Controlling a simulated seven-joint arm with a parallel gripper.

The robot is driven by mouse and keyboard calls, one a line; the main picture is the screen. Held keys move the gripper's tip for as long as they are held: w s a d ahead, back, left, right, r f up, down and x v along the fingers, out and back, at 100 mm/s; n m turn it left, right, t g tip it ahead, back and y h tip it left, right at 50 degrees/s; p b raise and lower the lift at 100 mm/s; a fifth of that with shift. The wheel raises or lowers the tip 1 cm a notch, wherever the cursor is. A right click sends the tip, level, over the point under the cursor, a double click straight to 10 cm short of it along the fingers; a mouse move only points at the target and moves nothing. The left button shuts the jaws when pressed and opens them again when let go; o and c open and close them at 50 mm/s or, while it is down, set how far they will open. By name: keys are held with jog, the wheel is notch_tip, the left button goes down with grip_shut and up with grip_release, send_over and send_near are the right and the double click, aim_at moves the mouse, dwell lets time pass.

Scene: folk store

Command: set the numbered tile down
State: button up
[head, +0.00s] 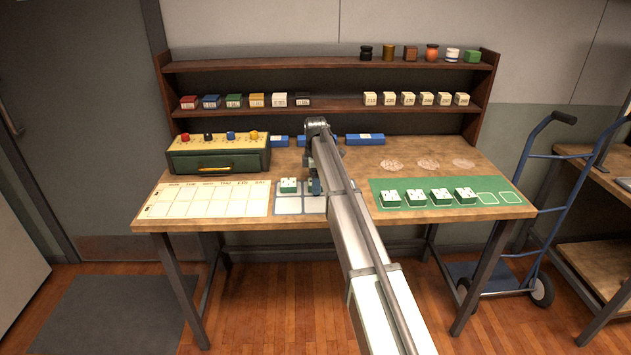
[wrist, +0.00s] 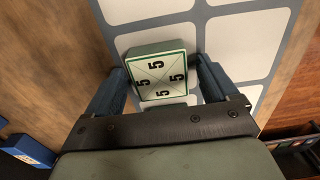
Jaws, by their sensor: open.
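In the wrist view a white tile (wrist: 158,78) with green edges and several black 5s lies between my gripper's fingers, slightly turned against the grid. My gripper (wrist: 162,88) is open, with a gap on each side of the tile. The tile appears to lie on the grey mat with pale cells (wrist: 199,14). In the head view my gripper (head: 315,186) is low over this mat (head: 288,207), and the arm hides part of it. Another white and green tile (head: 288,185) sits in the mat's back left cell, just left of my gripper.
A green mat (head: 423,203) at right holds several tiles in a row, with empty outlines at its right end. A calendar sheet (head: 208,199) lies at left. A green box with coloured knobs (head: 217,155) and blue boxes (head: 365,139) stand behind, below the shelves (head: 325,65).

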notch_tip(320, 180, up, 12)
jog(key=shift+r, duration=0.15)
dwell(0.5)
